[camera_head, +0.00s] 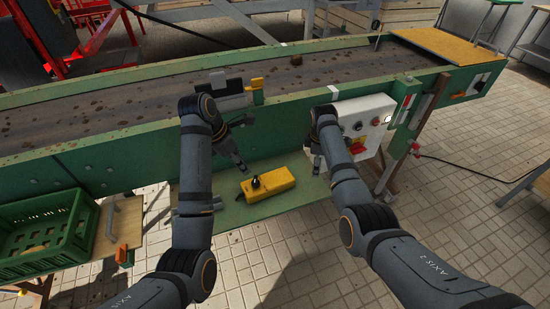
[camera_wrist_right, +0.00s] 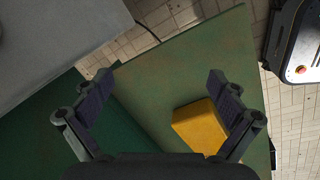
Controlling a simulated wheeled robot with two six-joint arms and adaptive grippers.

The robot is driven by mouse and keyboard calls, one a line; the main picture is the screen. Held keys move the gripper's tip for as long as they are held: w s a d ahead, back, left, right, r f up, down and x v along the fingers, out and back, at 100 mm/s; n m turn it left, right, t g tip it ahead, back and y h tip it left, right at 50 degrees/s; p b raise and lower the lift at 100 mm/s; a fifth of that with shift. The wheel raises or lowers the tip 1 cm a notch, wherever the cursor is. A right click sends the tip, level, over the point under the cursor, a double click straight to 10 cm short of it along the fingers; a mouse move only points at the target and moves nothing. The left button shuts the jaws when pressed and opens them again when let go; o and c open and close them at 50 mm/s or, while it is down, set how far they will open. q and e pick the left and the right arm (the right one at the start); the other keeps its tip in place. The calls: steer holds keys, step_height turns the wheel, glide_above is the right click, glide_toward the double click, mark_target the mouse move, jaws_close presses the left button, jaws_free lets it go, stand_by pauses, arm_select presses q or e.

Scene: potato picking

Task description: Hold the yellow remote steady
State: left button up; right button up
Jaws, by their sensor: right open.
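The yellow remote (camera_head: 268,183) is a long box with a dark knob on its left part. It lies on a green ledge (camera_head: 230,212) below the conveyor. My left gripper (camera_head: 243,168) is just above and left of it, pointing down; I cannot tell how far its fingers are apart. My right gripper (camera_head: 317,172) is above and right of the remote's right end. In the right wrist view the right gripper (camera_wrist_right: 160,95) is open with nothing between its fingers, and the yellow remote (camera_wrist_right: 200,128) shows partly behind its right finger.
A white control box (camera_head: 362,125) with a red and yellow switch is close beside my right gripper. The green conveyor frame (camera_head: 285,112) rises behind the ledge. A green crate (camera_head: 45,232) stands at the left. The tiled floor (camera_head: 330,250) in front is clear.

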mark_target(275, 178)
steer(key=s+a+r+n+g, duration=0.1)
steer(key=s+a+r+n, duration=0.2)
steer(key=a, duration=0.5)
steer(key=s+a+r+n+g, duration=0.1)
steer(key=s+a+r+n, duration=0.1)
steer(key=a+r+n, duration=0.35)
steer(key=shift+m+y, duration=0.4)
steer(key=shift+m, duration=0.25)
steer(key=f, duration=0.4)
steer(key=a+f, duration=0.1)
steer(key=f, duration=0.7)
steer(key=shift+w+a+f, duration=0.1)
steer(key=shift+a, duration=0.15)
steer(key=shift+c, duration=0.3)
